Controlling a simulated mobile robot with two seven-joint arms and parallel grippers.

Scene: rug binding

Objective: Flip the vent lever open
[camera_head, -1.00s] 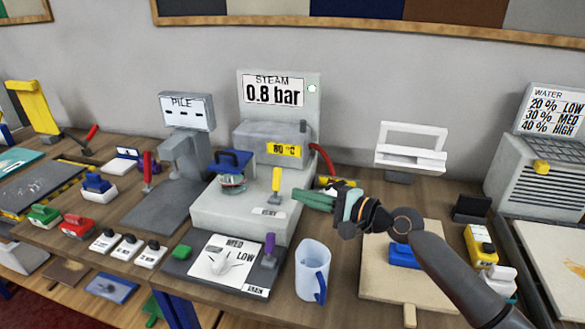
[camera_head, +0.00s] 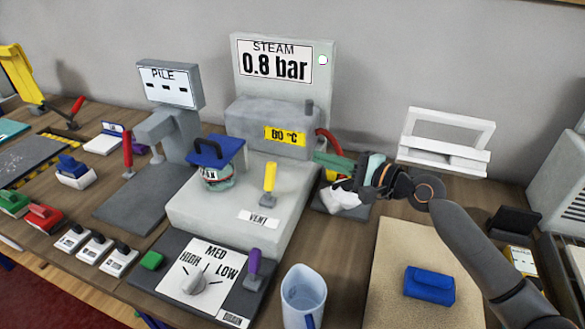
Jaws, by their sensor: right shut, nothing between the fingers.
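The vent lever (camera_head: 269,180) is a yellow handle standing nearly upright on top of the grey steam unit (camera_head: 205,207), behind a white label (camera_head: 259,218) reading VENT. My right gripper (camera_head: 320,159) comes in from the right with its green fingers shut and empty. Its tips are right of the lever and apart from it in the picture, in front of the red curved handle (camera_head: 325,140). My left gripper is not in view.
The steam display (camera_head: 275,62) reads 0.8 bar, and a yellow plate reads 80 °C. A blue-lidded vessel (camera_head: 215,160) stands left of the lever. A dial panel (camera_head: 215,265) with a purple lever (camera_head: 254,266) and a blue mug (camera_head: 304,295) are in front.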

